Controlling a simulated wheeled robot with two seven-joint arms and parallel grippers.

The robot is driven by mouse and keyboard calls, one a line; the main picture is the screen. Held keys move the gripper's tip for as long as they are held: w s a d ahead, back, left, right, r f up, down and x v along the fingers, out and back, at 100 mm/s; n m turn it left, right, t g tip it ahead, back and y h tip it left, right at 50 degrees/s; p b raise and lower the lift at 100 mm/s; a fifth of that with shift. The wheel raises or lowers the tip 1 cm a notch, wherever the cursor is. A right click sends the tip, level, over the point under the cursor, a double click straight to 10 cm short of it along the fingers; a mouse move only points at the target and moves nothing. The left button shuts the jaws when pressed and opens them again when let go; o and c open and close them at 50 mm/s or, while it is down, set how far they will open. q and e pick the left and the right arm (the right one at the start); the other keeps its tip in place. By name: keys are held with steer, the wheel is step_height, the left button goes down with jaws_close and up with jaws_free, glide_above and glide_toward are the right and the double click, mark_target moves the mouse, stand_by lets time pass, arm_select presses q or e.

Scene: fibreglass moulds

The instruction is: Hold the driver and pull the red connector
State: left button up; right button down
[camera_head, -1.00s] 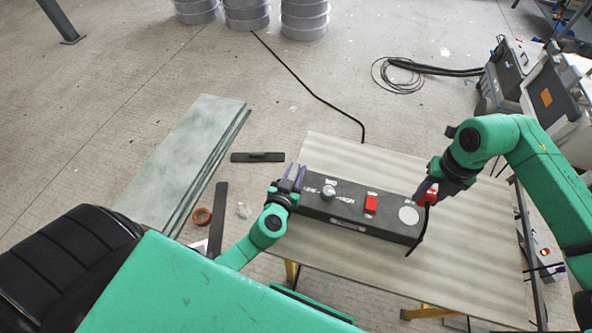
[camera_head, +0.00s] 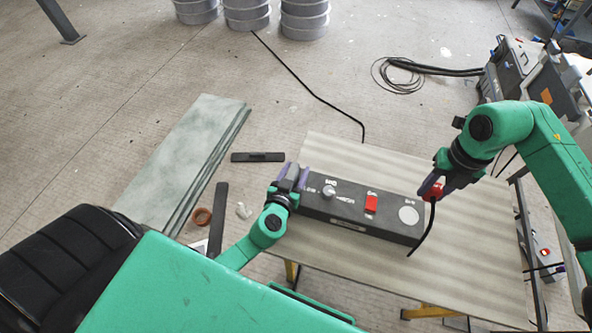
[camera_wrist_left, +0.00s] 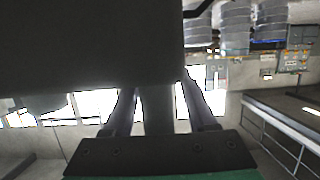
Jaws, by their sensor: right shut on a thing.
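The driver (camera_head: 338,206) is a long dark box with a knob, a red switch and a round pale dial, lying on the board-topped table. My left gripper (camera_head: 290,173) is at its left end, fingers apart. In the left wrist view, a dark block, apparently the driver (camera_wrist_left: 90,45), covers the fingertips; light gaps show between the fingers (camera_wrist_left: 158,100). My right gripper (camera_head: 436,188) is shut on the red connector (camera_head: 434,190), beyond the driver's right end and apart from it. A black cable (camera_head: 425,232) hangs from the connector; its lower end is near the driver's front right corner.
The table (camera_head: 470,255) has free room right of and in front of the driver. Grey cases (camera_head: 510,70) stand at the back right.

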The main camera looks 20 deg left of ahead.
arm_select(q)
steer(key=v, duration=1.2)
steer(key=shift+d, duration=0.1)
